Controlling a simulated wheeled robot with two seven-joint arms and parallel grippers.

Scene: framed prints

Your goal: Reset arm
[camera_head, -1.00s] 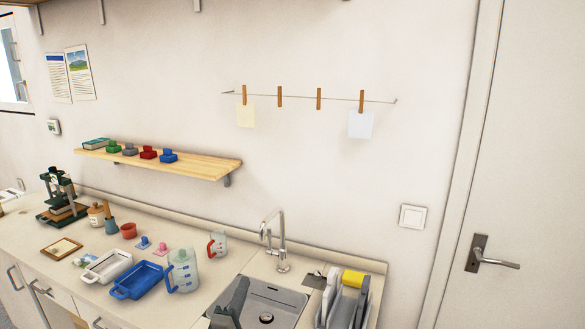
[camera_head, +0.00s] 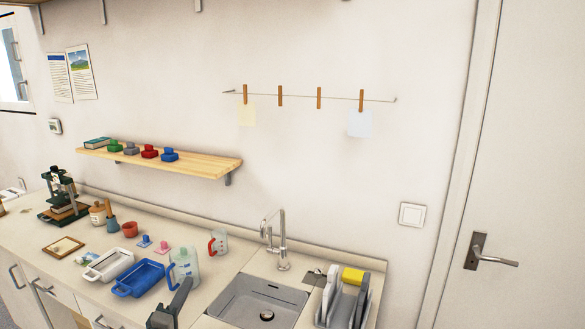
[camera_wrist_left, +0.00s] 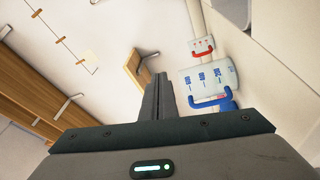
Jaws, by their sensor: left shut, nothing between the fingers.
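My left gripper (camera_head: 181,292) is at the bottom of the head view, in front of the counter's front edge, left of the sink and just below the blue-handled measuring jug (camera_head: 183,268). Its dark fingers are together with nothing between them. In the left wrist view the closed fingers (camera_wrist_left: 156,95) point toward the wall shelf (camera_wrist_left: 133,72), and the jug (camera_wrist_left: 208,82) is to their right. My right gripper is not in view.
The sink (camera_head: 258,303) has a tap (camera_head: 281,240) behind it and a grey rack (camera_head: 345,302) to its right. A blue tray (camera_head: 138,279) and a white tray (camera_head: 107,265) stand left of the jug. Two paper sheets hang from a line (camera_head: 300,97).

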